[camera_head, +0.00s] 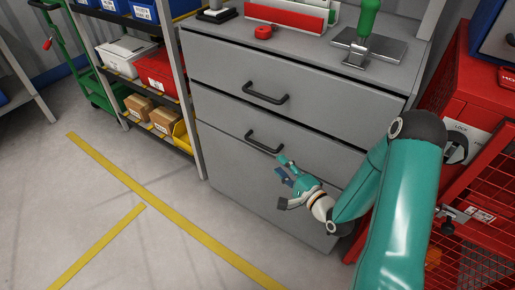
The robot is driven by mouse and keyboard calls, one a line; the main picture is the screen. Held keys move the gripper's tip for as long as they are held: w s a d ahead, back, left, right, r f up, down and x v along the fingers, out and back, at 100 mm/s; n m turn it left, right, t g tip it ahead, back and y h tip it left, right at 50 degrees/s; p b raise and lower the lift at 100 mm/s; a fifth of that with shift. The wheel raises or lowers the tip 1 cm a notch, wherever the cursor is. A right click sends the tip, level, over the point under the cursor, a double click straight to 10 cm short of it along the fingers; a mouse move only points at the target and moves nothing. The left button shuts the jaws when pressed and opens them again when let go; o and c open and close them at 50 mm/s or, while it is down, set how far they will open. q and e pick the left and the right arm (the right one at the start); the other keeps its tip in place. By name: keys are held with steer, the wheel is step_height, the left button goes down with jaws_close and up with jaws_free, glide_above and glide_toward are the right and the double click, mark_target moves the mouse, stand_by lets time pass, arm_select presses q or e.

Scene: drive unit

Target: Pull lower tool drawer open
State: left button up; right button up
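A grey tool cabinet stands in the middle with two drawers, each with a black bar handle. The upper drawer (225,72) with its handle (265,94) looks shut. The lower tool drawer (222,110) with its handle (263,142) also looks shut. My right gripper (280,180) is just below and slightly right of the lower handle, in front of the cabinet's lower panel. Its fingers are spread apart and nothing is between them. It looks apart from the handle, though the exact depth is hard to tell. My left gripper is not in view.
A red cabinet and mesh cage (480,200) stand close at the right. A shelf rack with bins and boxes (140,105) stands at the left. A green-handled tool (368,18) and red tape (263,32) are on the cabinet top. The floor at left is clear, with yellow lines.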

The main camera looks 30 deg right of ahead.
mark_target(259, 145)
steer(key=w, duration=0.8)
steer(key=w+f+b, duration=0.1)
steer(key=w, duration=0.3)
steer(key=shift+w, duration=0.25)
jaws_close()
